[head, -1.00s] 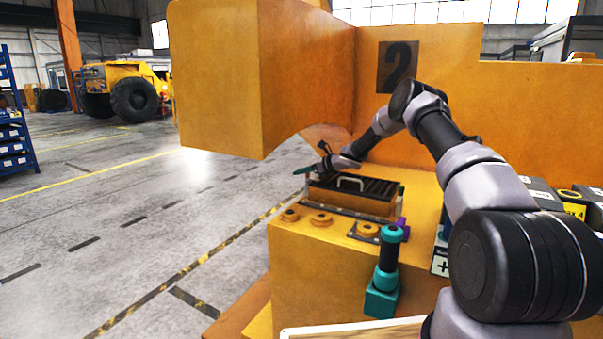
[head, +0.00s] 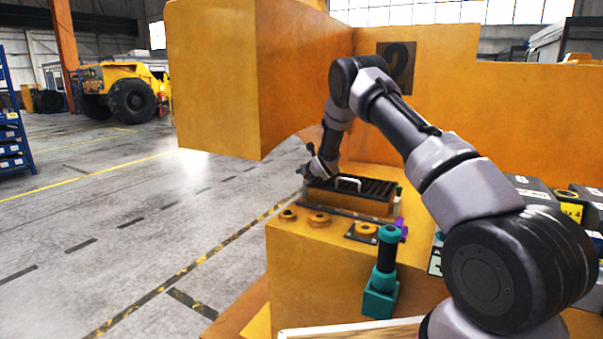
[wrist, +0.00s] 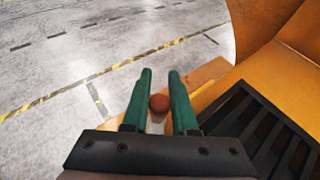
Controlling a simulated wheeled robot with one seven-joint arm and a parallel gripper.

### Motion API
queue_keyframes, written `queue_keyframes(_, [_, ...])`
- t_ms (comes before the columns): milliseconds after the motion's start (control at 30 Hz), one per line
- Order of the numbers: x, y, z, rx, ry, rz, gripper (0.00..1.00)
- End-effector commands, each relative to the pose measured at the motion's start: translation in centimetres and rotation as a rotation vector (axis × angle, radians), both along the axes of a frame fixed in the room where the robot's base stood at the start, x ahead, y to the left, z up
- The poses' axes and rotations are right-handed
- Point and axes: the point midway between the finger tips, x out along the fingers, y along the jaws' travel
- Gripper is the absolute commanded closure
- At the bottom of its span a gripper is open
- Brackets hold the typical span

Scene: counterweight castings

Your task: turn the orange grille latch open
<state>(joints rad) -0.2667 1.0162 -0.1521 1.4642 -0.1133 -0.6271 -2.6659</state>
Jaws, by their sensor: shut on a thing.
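The grille (head: 378,188), a panel of dark slats with a pale bar handle (head: 346,182), lies on top of the orange casting. Its slats fill the lower right of the wrist view (wrist: 268,132). The orange latch (wrist: 159,103) shows in the wrist view as a round, rust-orange end between my two green fingers, beside the grille. My gripper (wrist: 160,88) is shut on it. In the head view my gripper (head: 306,170) is at the grille's far left corner, where the latch cannot be made out.
Orange round pieces (head: 318,219) sit along the front ledge. A teal-and-black post (head: 387,258) stands in front of the casting, near a purple piece (head: 402,229). A tall orange wall (head: 460,110) rises behind. Dark boxes (head: 530,190) lie right. Open floor is left.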

Motion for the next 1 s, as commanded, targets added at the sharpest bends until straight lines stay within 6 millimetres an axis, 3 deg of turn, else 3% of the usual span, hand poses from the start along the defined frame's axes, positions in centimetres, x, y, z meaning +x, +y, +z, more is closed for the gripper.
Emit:
queue_keyframes(67, [-0.1,0.5,-0.1,-0.006,-0.001,-0.056,1.00])
queue_keyframes(600, [0.0,-0.9,-0.2,-0.002,-0.003,-0.472,1.00])
queue_keyframes(1000, [-0.1,-1.6,-0.2,0.003,0.000,-0.617,1.00])
